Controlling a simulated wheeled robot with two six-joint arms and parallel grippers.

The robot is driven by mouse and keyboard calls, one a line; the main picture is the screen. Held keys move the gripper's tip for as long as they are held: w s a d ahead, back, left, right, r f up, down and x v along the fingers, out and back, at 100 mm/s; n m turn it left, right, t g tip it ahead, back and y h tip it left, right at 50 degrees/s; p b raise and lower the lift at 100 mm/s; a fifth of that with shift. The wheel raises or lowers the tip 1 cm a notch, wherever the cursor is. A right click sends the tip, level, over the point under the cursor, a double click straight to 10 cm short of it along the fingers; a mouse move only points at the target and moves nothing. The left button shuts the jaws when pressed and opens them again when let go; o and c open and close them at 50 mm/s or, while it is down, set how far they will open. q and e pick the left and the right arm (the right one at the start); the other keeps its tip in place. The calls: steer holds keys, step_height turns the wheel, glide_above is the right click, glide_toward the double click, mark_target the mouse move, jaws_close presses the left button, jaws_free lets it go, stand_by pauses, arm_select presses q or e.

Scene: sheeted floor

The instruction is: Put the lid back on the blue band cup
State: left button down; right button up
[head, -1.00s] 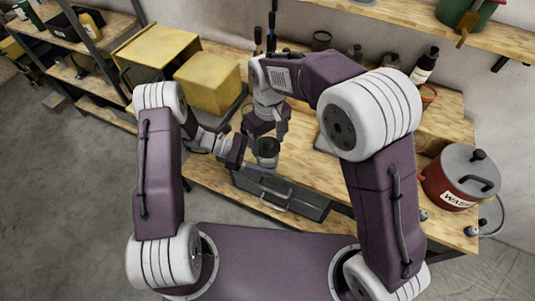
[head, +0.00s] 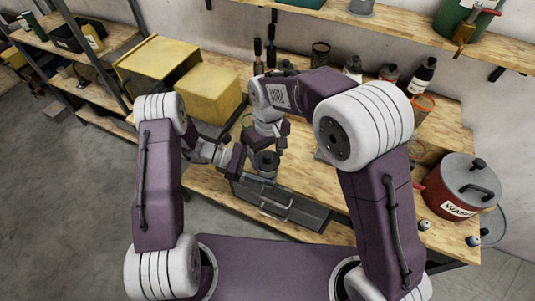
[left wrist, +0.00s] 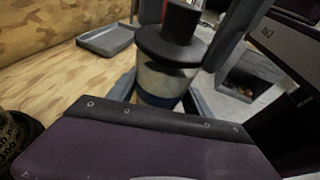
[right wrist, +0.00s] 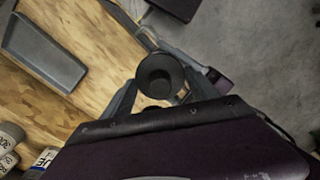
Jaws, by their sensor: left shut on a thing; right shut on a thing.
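The cup (left wrist: 158,83) is pale with a blue band round its lower part. It stands upright between the fingers of my left gripper (head: 247,162), which is shut on it. The dark lid (left wrist: 172,48) with a round knob is over the cup's mouth in the left wrist view; I cannot tell whether it is fully seated. My right gripper (head: 268,147) is above, shut on the lid, which shows as a dark round top in the right wrist view (right wrist: 160,73). The lid hides the cup's rim.
A grey metal box with a handle (head: 283,210) lies at the bench's front edge, just under the cup. A flat grey tray (right wrist: 42,50) lies on the wooden bench. Yellow boxes (head: 207,93) stand behind left, and a red pot (head: 458,188) stands at right.

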steer(key=shift+f, duration=0.6)
steer(key=o, duration=1.4)
step_height(320, 180, up, 12)
steer(key=shift+d, duration=0.1)
steer(key=s+d+f+m, duration=0.2)
steer(key=s+d+f, duration=0.1)
steer(key=d, duration=0.4)
steer(key=s+d+f+m, duration=0.3)
steer(key=s+d+f, duration=0.1)
steer(key=d, duration=0.3)
steer(key=s+d+f+m+t, duration=0.1)
steer(key=s+d+f+m, duration=0.2)
steer(key=d+f, duration=0.3)
steer(key=shift+s+d, duration=0.25)
steer(key=shift+d, duration=0.2)
steer(key=shift+s+d, duration=0.2)
steer(key=shift+d, duration=0.25)
